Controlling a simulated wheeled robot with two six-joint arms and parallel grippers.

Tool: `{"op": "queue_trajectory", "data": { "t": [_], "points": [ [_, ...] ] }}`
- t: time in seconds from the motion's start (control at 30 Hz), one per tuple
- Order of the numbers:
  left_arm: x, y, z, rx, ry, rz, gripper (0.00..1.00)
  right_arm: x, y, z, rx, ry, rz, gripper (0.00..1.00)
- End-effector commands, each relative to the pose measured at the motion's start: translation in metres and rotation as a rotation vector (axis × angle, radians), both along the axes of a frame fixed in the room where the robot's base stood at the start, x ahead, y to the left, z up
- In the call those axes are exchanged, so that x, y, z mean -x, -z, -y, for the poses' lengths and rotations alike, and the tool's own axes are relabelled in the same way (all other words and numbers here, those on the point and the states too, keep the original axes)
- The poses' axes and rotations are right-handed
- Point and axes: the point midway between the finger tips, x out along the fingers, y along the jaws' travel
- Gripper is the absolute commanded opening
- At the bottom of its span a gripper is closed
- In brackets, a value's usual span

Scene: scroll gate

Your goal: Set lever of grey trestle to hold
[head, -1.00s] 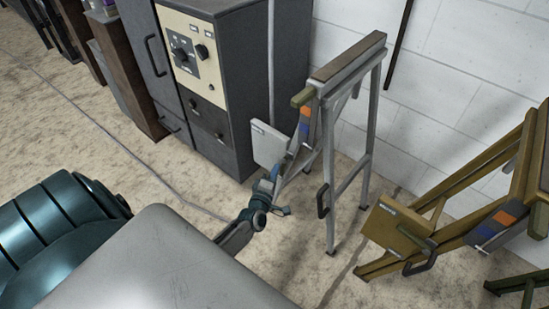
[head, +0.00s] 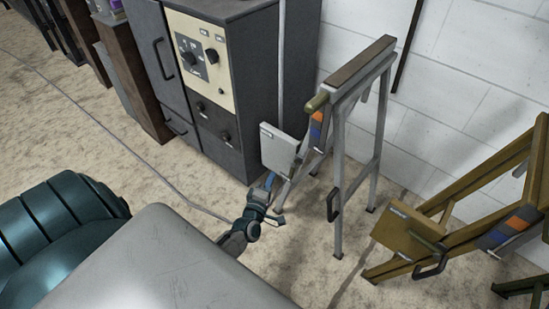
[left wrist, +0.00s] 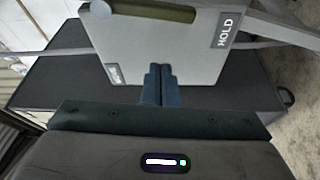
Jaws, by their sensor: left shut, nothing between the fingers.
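The grey trestle (head: 341,170) stands by the white wall, upright, with a brown top beam. Its lever has an olive-green grip (head: 317,103) at the upper left of the frame. A pale plate (head: 279,148) sits below it. In the left wrist view, the grip (left wrist: 150,10) lies across the plate's far side, and a dark HOLD label (left wrist: 228,29) is at the right. A second label (left wrist: 113,73) at the lower left is unreadable. My left gripper (head: 275,192) is shut and empty, below the plate in the head view. Contact with the plate cannot be told. My right gripper is out of view.
An olive-yellow trestle (head: 445,245) with a similar plate and grip stands at the right. A dark cabinet (head: 245,100) with a cream knob panel stands behind, left of the grey trestle. A cable runs over the floor. Open floor lies at the left.

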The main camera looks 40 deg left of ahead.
Motion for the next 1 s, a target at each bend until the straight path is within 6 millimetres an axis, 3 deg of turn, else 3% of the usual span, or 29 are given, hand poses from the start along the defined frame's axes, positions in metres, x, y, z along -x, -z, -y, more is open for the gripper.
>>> {"op": "queue_trajectory", "data": {
  "t": [0.1,0.3,1.0],
  "points": [
    [0.023,0.002,0.005,-0.001,0.001,-0.004,0.0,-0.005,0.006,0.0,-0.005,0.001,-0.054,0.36],
    [0.043,0.003,0.011,-0.001,0.0,-0.001,0.0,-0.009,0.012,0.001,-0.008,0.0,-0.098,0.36],
    [0.047,-0.001,0.013,-0.012,0.003,0.004,0.0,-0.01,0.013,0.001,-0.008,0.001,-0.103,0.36]
  ]
}}
